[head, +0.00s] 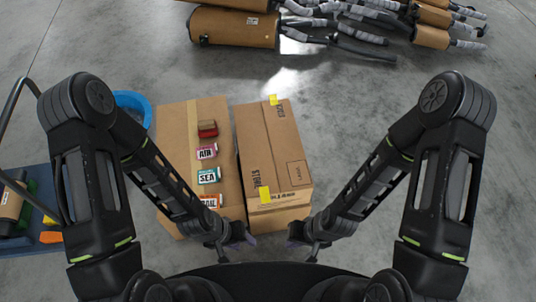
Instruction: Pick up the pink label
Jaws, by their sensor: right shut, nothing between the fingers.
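The pink label (206,152), marked AIR, lies on top of the left cardboard box (178,130). It sits in a column with a dark red label (207,130) behind it, a green SEA label (209,175) in front, and an orange label (212,200) nearest me. My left gripper (224,254) is low at the near edge of this box, well short of the pink label and apart from it; its fingers are too small to judge. My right gripper (314,254) is shut and empty, in front of the right cardboard box, over the floor.
The right cardboard box (275,145), with yellow stickers, stands beside the left one. Brown wrapped mufflers and grey pipes (340,30) lie on the floor at the back. A cart (45,205) and a blue bin (134,103) are at left. Floor at right is mostly clear.

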